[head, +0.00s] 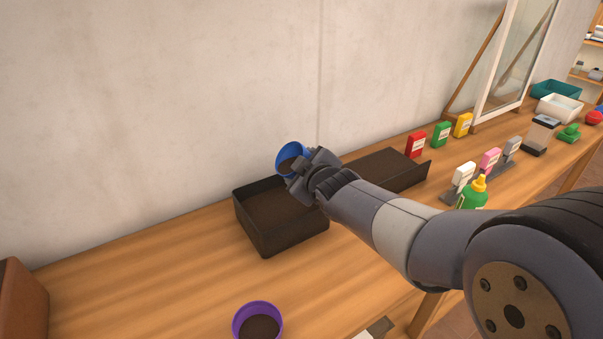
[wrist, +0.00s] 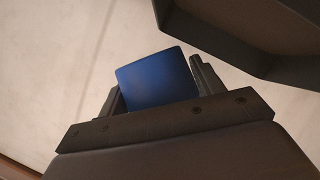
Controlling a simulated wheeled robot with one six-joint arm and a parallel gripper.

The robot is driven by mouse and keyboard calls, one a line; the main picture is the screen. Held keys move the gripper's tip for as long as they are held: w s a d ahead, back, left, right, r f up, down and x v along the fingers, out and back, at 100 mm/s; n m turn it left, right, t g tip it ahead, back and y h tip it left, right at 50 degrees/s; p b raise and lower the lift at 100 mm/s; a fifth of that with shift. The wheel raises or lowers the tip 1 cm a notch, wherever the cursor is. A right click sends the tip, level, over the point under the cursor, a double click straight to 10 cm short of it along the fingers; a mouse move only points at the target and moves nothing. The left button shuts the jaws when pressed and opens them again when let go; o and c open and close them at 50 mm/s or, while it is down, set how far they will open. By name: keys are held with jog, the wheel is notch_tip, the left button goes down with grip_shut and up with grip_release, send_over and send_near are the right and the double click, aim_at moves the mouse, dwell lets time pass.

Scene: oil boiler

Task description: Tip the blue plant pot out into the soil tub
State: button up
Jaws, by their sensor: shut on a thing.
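The blue plant pot (head: 291,155) is held by my gripper (head: 306,175) above the dark soil tub (head: 270,237). The pot is tilted, and dark soil shows inside its mouth. In the wrist view the blue pot (wrist: 158,78) sits between the two fingers of my gripper (wrist: 155,85), which is shut on it. The soil tub is an open, dark, square-sided box with brown soil in it. Its edge also shows in the wrist view (wrist: 215,50). My gripper hides part of the tub's right side.
A purple pot (head: 258,321) with soil stands near the front edge. A low dark tray (head: 385,170) lies right of the tub, partly behind my arm. Red, green and yellow packets (head: 441,134) stand by the wall. A green bottle (head: 473,195) stands further right.

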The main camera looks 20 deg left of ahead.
jog(key=shift+f+n+b, duration=0.1)
jog(key=shift+n+b, duration=0.2)
jog(key=shift+b, duration=1.3)
jog(key=shift+b, duration=0.55)
jog(key=shift+n+t+b, duration=0.3)
jog(key=shift+b, duration=0.6)
jog(key=shift+b, duration=0.7)
jog(key=shift+n+b, duration=0.3)
jog(key=shift+b, duration=0.55)
jog(key=shift+d+h+b, duration=0.1)
jog(key=shift+h+b, duration=0.2)
jog(key=shift+b, duration=0.2)
jog(key=shift+n+t+b, duration=0.5)
jog(key=shift+n+b, duration=0.1)
jog(key=shift+b, duration=1.25)
jog(key=shift+n+b, duration=0.4)
jog(key=shift+b, duration=0.75)
